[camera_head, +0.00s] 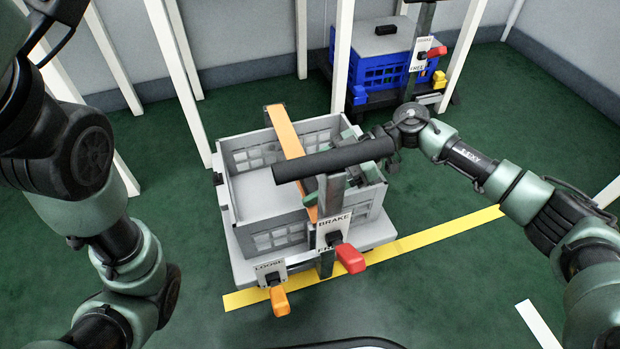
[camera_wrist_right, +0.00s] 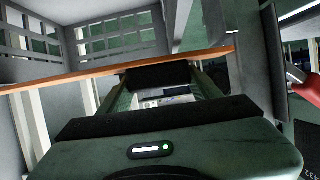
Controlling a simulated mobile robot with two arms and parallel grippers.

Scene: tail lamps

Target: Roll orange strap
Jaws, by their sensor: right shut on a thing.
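The orange strap (camera_head: 287,133) runs over the grey crate (camera_head: 240,192) from its back edge to its front side. Part of it is hidden under a thick black bar (camera_head: 310,161). In the right wrist view the strap (camera_wrist_right: 75,78) crosses nearly edge-on at my fingertips. My right gripper (camera_head: 362,172) comes in from the right, partly hidden by the black bar. In the wrist view my right gripper (camera_wrist_right: 158,72) is shut on the strap. My left arm shows at the left, but its gripper is out of view.
The crate's cart has a red brake lever (camera_head: 349,258) and an orange lever (camera_head: 279,301) under a sign reading LOOSE. A yellow line (camera_head: 425,238) crosses the green floor. A blue crate (camera_head: 383,71) stands behind, among white posts. The front right floor is mostly clear.

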